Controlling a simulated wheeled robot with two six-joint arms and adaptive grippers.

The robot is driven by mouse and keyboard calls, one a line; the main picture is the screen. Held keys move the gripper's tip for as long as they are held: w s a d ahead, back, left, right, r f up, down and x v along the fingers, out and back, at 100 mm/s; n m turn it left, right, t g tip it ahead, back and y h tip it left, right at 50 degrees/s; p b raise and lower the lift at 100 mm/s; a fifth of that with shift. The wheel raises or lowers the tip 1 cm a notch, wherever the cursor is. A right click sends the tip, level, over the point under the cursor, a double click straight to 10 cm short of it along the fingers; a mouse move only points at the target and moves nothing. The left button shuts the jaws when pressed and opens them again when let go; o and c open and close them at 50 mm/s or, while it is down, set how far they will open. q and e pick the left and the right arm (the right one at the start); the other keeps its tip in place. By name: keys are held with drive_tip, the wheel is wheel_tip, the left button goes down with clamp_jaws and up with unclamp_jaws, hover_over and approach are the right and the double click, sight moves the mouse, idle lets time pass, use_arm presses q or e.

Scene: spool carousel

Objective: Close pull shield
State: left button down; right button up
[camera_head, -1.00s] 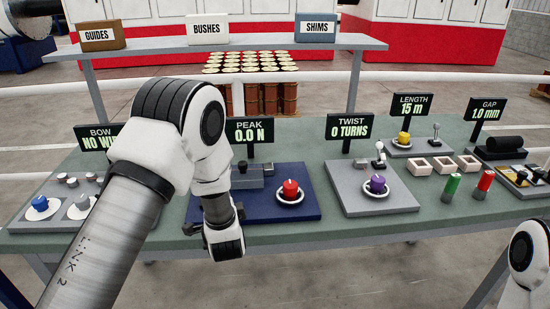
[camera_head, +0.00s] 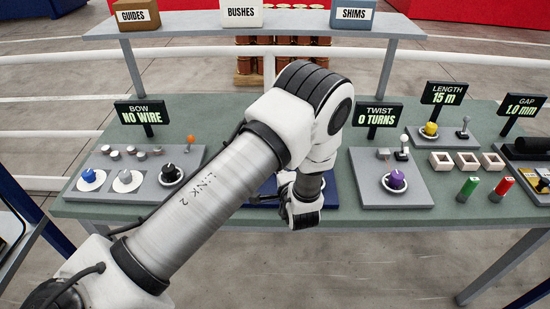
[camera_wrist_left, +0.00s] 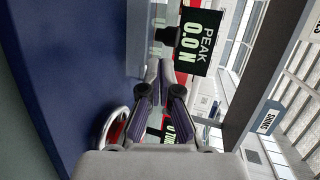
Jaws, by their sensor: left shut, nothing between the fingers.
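The pull station's dark blue base (camera_head: 334,196) is mostly hidden behind my left arm in the head view. In the left wrist view the blue base (camera_wrist_left: 65,75) fills the left side, with a red knob in a pale ring (camera_wrist_left: 113,128) at its lower edge. The PEAK sign (camera_wrist_left: 192,42) reads 0.0 N. A pale grey, seemingly see-through strip (camera_wrist_left: 140,35) lies beyond the fingers; I cannot tell for sure that it is the shield, nor its position. My left gripper (camera_wrist_left: 158,72) is shut and empty above the base; it also shows in the head view (camera_head: 302,212). My right gripper is out of view.
The bow station (camera_head: 135,178) with several knobs is left of my arm. The twist station (camera_head: 415,190) with a purple knob is close on the right. Green (camera_head: 467,190) and red (camera_head: 499,189) cylinders stand farther right. A shelf (camera_head: 210,28) holds labelled boxes behind.

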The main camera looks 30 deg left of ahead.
use_arm(q)
drive_tip(key=p+x, duration=0.1)
drive_tip(key=x, duration=0.1)
drive_tip(key=r+p+x, duration=0.1)
drive_tip(key=x, duration=0.2)
drive_tip(key=shift+a, duration=0.25)
drive_tip(key=shift+w+a, duration=0.3)
drive_tip(key=shift+w, duration=0.15)
drive_tip(key=shift+f, duration=0.1)
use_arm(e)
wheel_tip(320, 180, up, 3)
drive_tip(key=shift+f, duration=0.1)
use_arm(q)
drive_tip(key=shift+a, duration=0.1)
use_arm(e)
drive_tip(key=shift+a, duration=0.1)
use_arm(q)
drive_tip(key=w+a+b, duration=0.1)
drive_tip(key=w, duration=0.1)
drive_tip(key=w+a+b, duration=0.1)
drive_tip(key=w, duration=0.1)
drive_tip(key=shift+a+f, duration=0.1)
drive_tip(key=shift+a, duration=0.05)
drive_tip(key=shift+s+r, duration=0.1)
drive_tip(key=shift+r, duration=0.15)
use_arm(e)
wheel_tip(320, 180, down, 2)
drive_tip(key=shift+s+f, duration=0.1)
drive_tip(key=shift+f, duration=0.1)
